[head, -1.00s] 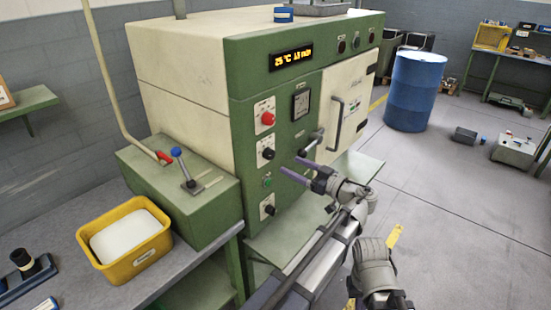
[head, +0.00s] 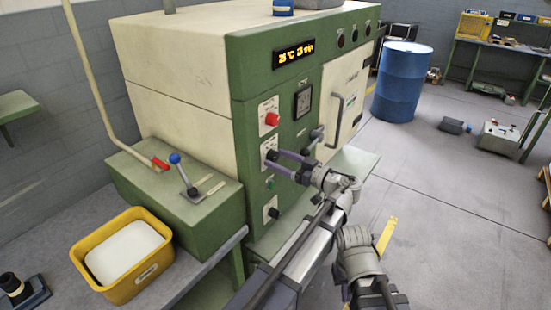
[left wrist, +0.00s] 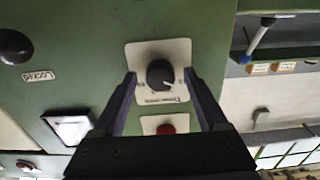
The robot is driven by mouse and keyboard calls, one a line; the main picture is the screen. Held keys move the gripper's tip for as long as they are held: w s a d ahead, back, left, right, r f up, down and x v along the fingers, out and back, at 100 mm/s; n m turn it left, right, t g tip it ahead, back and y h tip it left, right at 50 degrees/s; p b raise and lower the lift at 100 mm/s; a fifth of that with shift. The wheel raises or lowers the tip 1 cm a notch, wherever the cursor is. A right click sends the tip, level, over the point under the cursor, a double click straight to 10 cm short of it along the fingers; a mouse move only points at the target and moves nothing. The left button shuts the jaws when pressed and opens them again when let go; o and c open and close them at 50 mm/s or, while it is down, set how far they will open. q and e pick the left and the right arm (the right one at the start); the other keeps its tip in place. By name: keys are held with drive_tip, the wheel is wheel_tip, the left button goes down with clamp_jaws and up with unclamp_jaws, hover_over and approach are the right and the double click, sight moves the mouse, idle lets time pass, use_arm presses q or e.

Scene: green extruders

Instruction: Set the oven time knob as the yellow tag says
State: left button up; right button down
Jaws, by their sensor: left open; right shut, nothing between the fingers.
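The oven (head: 180,80) has a panel with a red knob (head: 271,119), a middle black knob (head: 270,154) and a lower black knob (head: 272,212). My left gripper (head: 276,160) is open at the middle black knob. In the left wrist view, this knob (left wrist: 160,74) on its white plate lies between the two fingertips (left wrist: 160,77), with gaps on both sides. No readable yellow tag shows. My right gripper's fingers do not show; only part of that arm is visible.
A green box with a blue-topped lever (head: 183,172) juts out left of the panel. A yellow bin (head: 125,285) stands on the grey bench. The oven door handle (head: 336,122) is right of the panel. A blue barrel (head: 400,85) stands behind on open floor.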

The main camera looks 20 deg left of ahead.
use_arm(q)
drive_tip(key=shift+c, duration=0.2)
clamp_jaws()
idle(0.3)
drive_tip(key=shift+m, duration=0.4)
drive_tip(key=m, duration=0.4)
drive_tip(key=shift+m, duration=0.4)
drive_tip(key=m, duration=1.2)
drive_tip(key=shift+s+m, duration=0.1)
drive_tip(key=shift+m, duration=0.3)
drive_tip(key=m, duration=0.5)
drive_tip(key=shift+r, duration=0.1)
drive_tip(key=shift+m, duration=0.4)
